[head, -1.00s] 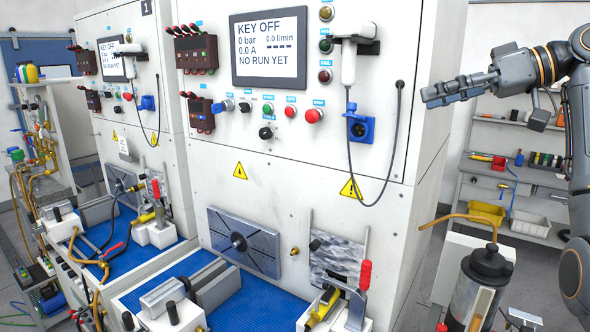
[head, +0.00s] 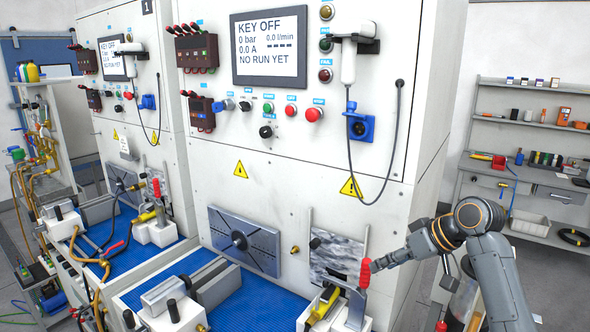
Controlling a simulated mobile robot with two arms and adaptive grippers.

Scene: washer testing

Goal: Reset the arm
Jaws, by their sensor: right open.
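My right arm comes in from the lower right of the head view. Its gripper (head: 378,265) is low beside the red-handled toggle clamp (head: 364,274) at the front right of the test bench. The fingers look open, and I cannot tell whether they touch the red handle. My arm hides most of the dark canister behind it. The test machine's screen (head: 269,47) reads KEY OFF, 0 bar, 0.0 A and NO RUN YET. My left gripper is not in view.
The blue bench mat (head: 245,305) carries grey blocks and a yellow-handled part (head: 322,308). A white handheld scanner (head: 348,62) hangs on the panel with its cable looping down. A second test station stands at left. Shelves (head: 530,120) stand at back right.

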